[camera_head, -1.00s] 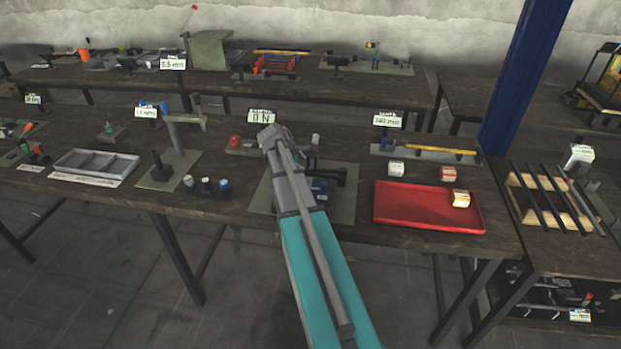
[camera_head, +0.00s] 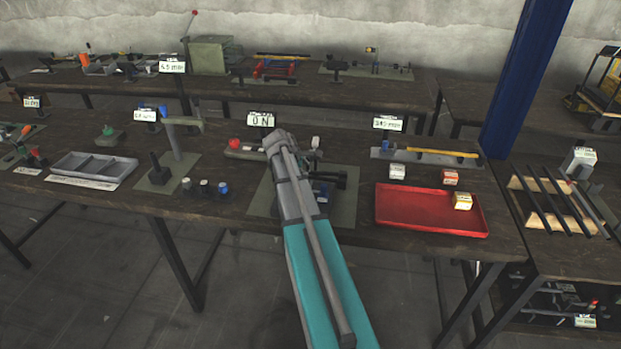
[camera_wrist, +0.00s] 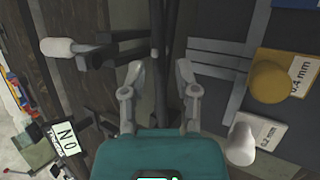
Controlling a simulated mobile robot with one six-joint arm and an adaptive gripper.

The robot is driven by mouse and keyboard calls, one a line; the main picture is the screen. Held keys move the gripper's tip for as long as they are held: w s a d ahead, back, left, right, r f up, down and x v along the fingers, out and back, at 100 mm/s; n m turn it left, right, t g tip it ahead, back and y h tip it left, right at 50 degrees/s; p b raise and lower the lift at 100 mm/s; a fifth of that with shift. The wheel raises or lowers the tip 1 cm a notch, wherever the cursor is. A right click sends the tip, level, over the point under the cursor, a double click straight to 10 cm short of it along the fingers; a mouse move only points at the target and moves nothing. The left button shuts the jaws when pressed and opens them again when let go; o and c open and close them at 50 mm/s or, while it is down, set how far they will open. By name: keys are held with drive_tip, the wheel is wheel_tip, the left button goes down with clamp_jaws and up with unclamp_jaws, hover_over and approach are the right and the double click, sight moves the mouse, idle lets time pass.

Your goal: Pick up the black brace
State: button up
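In the wrist view my gripper (camera_wrist: 160,75) is open, with one grey finger on each side of a long dark bar (camera_wrist: 163,50) that runs up the picture. The bar may be the black brace; I cannot be sure. I see a gap between each finger and the bar. In the head view my arm reaches over the middle of the front bench and hides my fingertips. A dark fixture (camera_head: 338,178) shows just right of the arm on a grey-green mat (camera_head: 346,205).
A red tray (camera_head: 400,208) with a yellow block stands right of my arm. A grey compartment tray (camera_head: 95,166) and a press post (camera_head: 174,140) stand to the left. Black rods (camera_head: 548,197) lie on a wooden rack at the right. A blue pillar (camera_head: 528,75) rises behind.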

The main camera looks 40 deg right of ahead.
sight(310, 172)
drive_tip(key=shift+b+x, duration=1.4)
drive_tip(key=shift+x, duration=0.7)
drive_tip(key=shift+w, duration=0.1)
drive_tip(key=shift+c, duration=0.3)
clamp_jaws()
